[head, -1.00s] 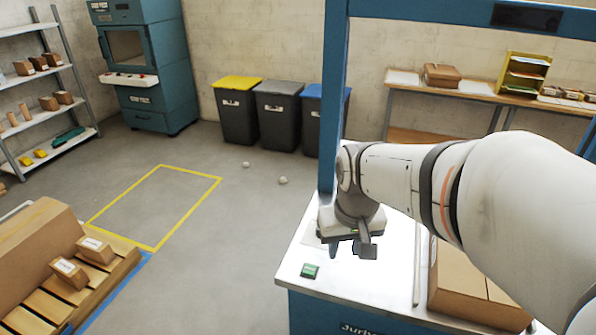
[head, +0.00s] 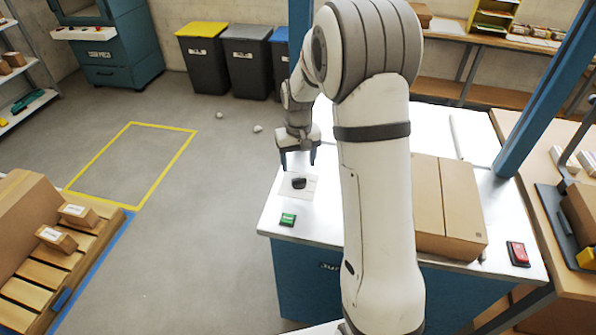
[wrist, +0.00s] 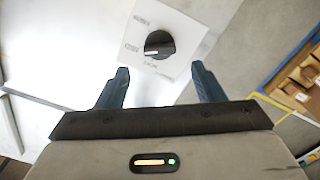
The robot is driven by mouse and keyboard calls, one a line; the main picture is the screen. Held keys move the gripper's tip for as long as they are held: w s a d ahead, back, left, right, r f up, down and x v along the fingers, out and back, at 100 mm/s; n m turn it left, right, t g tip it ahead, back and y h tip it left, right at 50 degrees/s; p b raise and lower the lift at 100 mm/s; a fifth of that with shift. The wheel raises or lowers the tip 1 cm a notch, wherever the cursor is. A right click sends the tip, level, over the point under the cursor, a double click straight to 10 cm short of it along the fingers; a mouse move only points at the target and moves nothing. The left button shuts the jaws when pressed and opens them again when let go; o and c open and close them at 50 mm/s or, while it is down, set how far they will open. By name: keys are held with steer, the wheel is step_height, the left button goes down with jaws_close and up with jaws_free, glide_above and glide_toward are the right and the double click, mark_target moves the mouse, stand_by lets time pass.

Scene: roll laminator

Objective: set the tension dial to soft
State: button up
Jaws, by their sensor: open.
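The tension dial (head: 299,183) is a black round knob on a white label plate (head: 311,190) at the left end of the machine's white top. In the wrist view the dial (wrist: 159,44) has a pale pointer line toward the left of the picture. Several printed words surround it, too small to read surely. My gripper (head: 298,160) points down above and just behind the dial. In the wrist view its two dark blue fingers (wrist: 162,80) are apart and empty, with the dial beyond their tips, not touched.
A green button (head: 288,219) sits in front of the dial. A cardboard box (head: 447,205) lies on the machine top, right of my arm, with a red switch (head: 518,254) at the right corner. A blue frame post (head: 545,95) rises at the right. Open floor lies left.

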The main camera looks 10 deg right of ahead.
mark_target(298, 174)
step_height(298, 174, down, 5)
steer(key=shift+f+p, duration=0.1)
steer(key=shift+p, duration=0.2)
steer(key=c, duration=1)
